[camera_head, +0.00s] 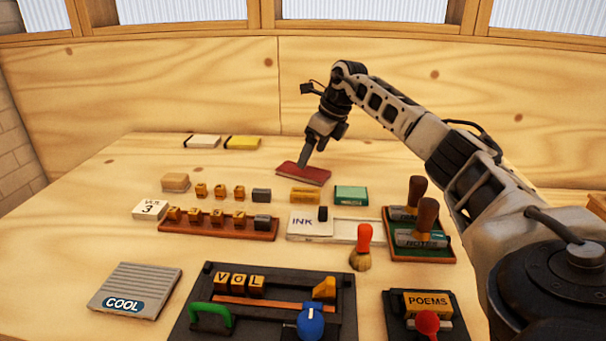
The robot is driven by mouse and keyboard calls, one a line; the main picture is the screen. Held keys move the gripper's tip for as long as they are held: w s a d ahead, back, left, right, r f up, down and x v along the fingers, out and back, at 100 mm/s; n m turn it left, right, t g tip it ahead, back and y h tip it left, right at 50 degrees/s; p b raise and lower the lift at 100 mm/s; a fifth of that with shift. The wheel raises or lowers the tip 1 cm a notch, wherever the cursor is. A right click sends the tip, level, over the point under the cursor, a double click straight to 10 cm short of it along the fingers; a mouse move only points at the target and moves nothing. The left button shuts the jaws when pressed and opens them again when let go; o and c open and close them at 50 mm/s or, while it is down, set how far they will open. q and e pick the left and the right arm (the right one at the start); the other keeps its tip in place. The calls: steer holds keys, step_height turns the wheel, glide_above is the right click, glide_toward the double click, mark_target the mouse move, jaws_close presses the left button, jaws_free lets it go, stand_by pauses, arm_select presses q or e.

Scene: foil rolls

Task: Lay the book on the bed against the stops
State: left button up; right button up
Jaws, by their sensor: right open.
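A dark red book (312,175) lies flat on the table toward the back middle. My right gripper (303,163) points down at the book, at its left half; it is open, and I cannot tell whether its fingers touch the cover. A black bed-like fixture (340,300) at the front middle carries letter blocks, a green handle and a blue knob. A smaller black fixture (395,308) at the front right holds a yellow block marked POEMS and a red knob. I cannot tell which fixture is the bed with the stops. My left gripper is not in view.
Two banded books, white (203,142) and yellow (243,142), lie at the back left. A block rack (225,233), an INK tray (352,231), a green tray (425,254) with wooden-handled tools, a brush (361,258) and a COOL pad (137,287) crowd the middle and front.

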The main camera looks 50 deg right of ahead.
mark_target(306, 171)
steer(key=x, duration=0.5)
steer(key=shift+s, duration=0.15)
steer(key=shift+d, duration=0.1)
steer(key=c, duration=1.1)
steer(key=shift+c, duration=0.4)
steer(key=shift+r, duration=0.1)
